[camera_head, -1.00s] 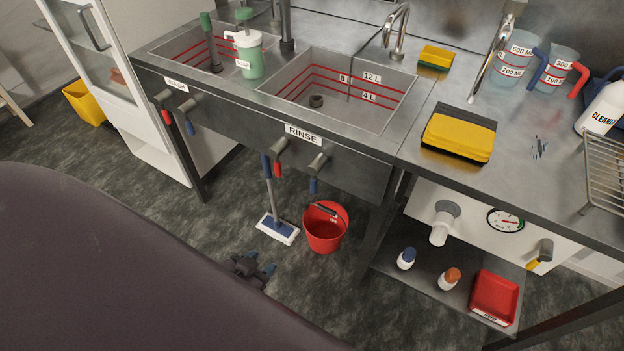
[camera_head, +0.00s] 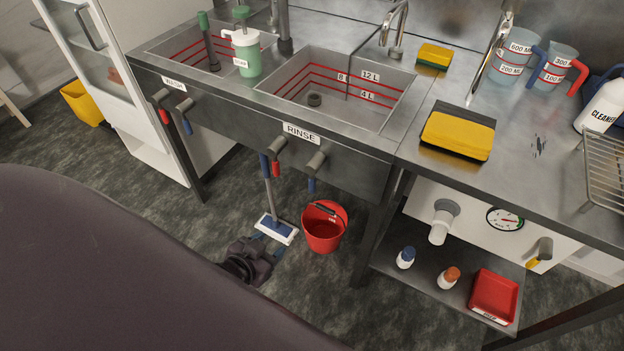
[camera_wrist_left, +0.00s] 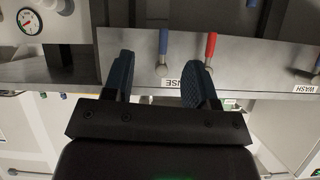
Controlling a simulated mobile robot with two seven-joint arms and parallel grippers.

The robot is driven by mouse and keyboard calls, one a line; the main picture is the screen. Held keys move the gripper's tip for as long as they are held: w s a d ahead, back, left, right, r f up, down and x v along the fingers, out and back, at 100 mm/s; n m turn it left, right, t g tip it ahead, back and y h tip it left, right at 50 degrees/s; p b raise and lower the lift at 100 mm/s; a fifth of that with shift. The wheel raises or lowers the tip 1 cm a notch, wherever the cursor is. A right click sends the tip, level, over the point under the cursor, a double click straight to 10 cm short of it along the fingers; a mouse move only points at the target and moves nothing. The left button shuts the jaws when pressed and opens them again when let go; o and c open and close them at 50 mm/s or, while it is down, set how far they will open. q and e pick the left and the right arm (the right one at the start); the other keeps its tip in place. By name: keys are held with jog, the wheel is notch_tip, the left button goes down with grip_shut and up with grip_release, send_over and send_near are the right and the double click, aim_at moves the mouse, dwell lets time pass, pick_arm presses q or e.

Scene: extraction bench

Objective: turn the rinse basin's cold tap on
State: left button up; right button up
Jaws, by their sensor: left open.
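The rinse basin (camera_head: 345,112) has a RINSE label (camera_head: 302,133) on its front panel. Below the label are a red-handled tap (camera_head: 276,167) and, to its right, the blue-handled cold tap (camera_head: 312,184). Both blue and red handles hang down. My left gripper (camera_head: 268,247) is open and empty, low in front of the basin, left of the red bucket and apart from the taps. In the left wrist view, which is upside down, the blue handle (camera_wrist_left: 163,44) lies in the gap between the open fingers (camera_wrist_left: 160,76), farther off. The red handle (camera_wrist_left: 210,47) is by the right finger's tip.
A red bucket (camera_head: 325,228) and a mop (camera_head: 276,227) stand on the floor under the basin. The wash basin's red and blue taps (camera_head: 184,118) are to the left. A shelf (camera_head: 420,275) with bottles and a red tray (camera_head: 494,297) is at right.

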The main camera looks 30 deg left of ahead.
aim_at(309, 183)
pick_arm(q)
jog(key=w+a+m+t+b, duration=0.1)
jog(key=w+a+t, duration=0.35)
jog(key=w, duration=0.75)
jog(key=w+d+h, duration=0.1)
jog(key=w, duration=0.2)
jog(key=w+d+h, duration=0.1)
jog(key=w, duration=0.2)
jog(key=w+d+t+h+b, duration=0.1)
jog(key=w, duration=0.2)
jog(key=shift+w+f, duration=0.1)
jog(key=shift+f, duration=0.05)
jog(key=shift+w, duration=0.6)
pick_arm(e)
jog(key=shift+w+a+f, duration=0.3)
jog(key=shift+w+f, duration=0.3)
pick_arm(q)
grip_shut()
pick_arm(e)
jog(key=shift+s+d+f, duration=0.15)
jog(key=shift+s, duration=0.2)
